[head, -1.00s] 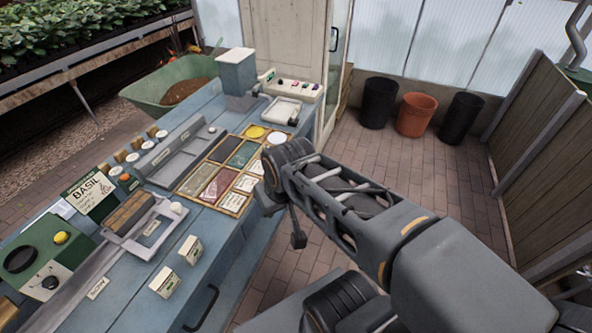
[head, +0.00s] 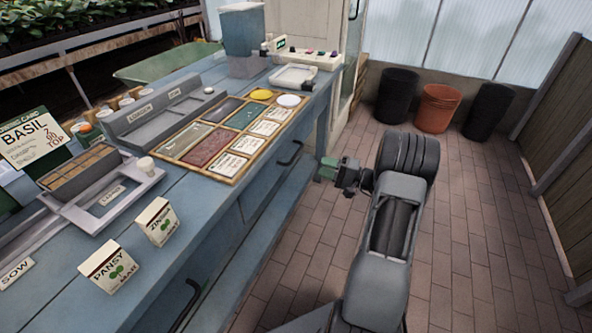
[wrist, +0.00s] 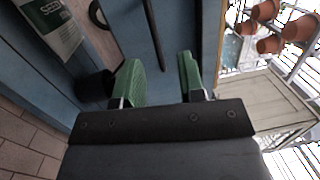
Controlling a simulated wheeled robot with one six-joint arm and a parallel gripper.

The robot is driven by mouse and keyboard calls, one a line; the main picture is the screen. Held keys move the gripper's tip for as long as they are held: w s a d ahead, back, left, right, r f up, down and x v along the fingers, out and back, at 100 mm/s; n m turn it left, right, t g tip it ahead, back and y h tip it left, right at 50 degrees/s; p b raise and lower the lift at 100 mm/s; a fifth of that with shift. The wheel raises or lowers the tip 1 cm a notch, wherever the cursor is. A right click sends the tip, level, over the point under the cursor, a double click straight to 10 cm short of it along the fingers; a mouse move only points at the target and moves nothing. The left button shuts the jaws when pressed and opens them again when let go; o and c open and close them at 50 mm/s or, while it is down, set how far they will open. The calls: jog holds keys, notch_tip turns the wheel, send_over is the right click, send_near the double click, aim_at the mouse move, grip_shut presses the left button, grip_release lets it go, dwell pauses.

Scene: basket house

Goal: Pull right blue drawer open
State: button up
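The right blue drawer (head: 262,183) is in the front of the blue workbench, below the seed-card tray. Its dark bar handle (head: 290,153) shows in the head view, and the drawer front looks shut. My gripper (head: 328,169), with green fingertips, is just right of the handle, apart from it. In the wrist view my gripper (wrist: 160,78) is open, with nothing between its green pads. A dark bar (wrist: 154,35), which looks like the handle, runs ahead of the gap between the fingers against the blue front.
A second drawer handle (head: 186,303) is at the lower left of the bench. Seed packets (head: 157,222) stand near the bench edge. Pots (head: 437,108) stand by the back wall. The brick floor (head: 450,240) right of my arm is clear.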

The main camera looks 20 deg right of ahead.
aim_at(296, 154)
jog(key=w+a, duration=0.2)
jog(key=w, duration=0.1)
jog(key=w+a+t+b, duration=0.1)
jog(key=w+a, duration=0.1)
jog(key=w, duration=0.1)
jog(key=w+a+m+t+b, duration=0.1)
jog(key=w+a, duration=0.1)
jog(key=w, duration=0.2)
jog(key=shift+a, duration=0.1)
jog(key=shift+c, duration=0.3)
grip_shut()
jog(key=shift+h, duration=0.3)
